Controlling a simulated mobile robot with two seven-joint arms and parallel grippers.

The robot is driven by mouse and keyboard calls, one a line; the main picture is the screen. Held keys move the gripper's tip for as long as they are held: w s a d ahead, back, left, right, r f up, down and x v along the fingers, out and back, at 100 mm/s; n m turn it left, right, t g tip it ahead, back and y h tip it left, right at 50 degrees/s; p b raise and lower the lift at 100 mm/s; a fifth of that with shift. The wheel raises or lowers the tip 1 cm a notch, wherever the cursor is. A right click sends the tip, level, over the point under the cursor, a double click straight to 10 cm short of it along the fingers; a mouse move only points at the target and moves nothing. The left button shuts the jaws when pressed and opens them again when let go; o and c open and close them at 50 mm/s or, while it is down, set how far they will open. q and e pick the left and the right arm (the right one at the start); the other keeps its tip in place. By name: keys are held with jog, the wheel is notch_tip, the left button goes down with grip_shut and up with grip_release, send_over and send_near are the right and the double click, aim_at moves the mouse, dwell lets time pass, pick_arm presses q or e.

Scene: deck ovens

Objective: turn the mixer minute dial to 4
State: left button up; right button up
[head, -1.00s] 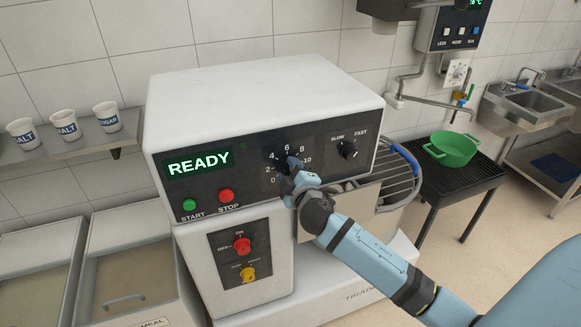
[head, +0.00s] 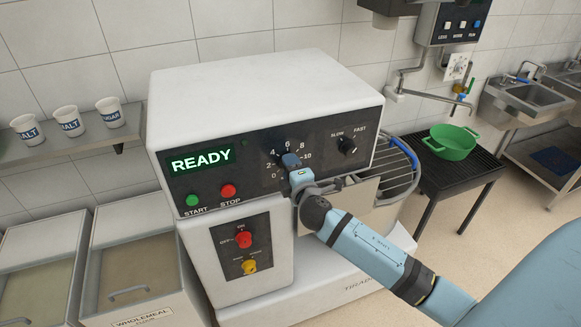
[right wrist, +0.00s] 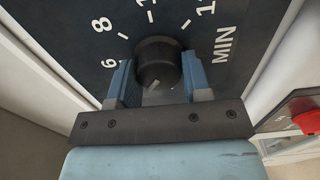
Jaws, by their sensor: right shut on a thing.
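The mixer minute dial (right wrist: 157,62) is a black round knob on the dark panel. In the right wrist view it sits between my right gripper's two blue fingers (right wrist: 157,84), which are shut on its sides. A short pale mark shows on the knob's near face, but I cannot tell which number it points to. Printed 6 and 8, partly cut-off numbers and MIN show around it. In the head view my right gripper (head: 291,163) covers most of the dial, with the scale's 4, 6, 8 and 10 around it. My left gripper is not in view.
The mixer (head: 255,95) shows READY on its display. Green START (head: 192,200) and red STOP (head: 228,190) buttons are at lower left. A wire bowl guard (head: 400,165) is at right.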

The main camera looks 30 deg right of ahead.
jog(key=o, duration=0.9)
jog(key=b+v, duration=0.3)
jog(key=v, duration=1.1)
jog(key=shift+w+a, duration=0.1)
jog(key=shift+a, duration=0.05)
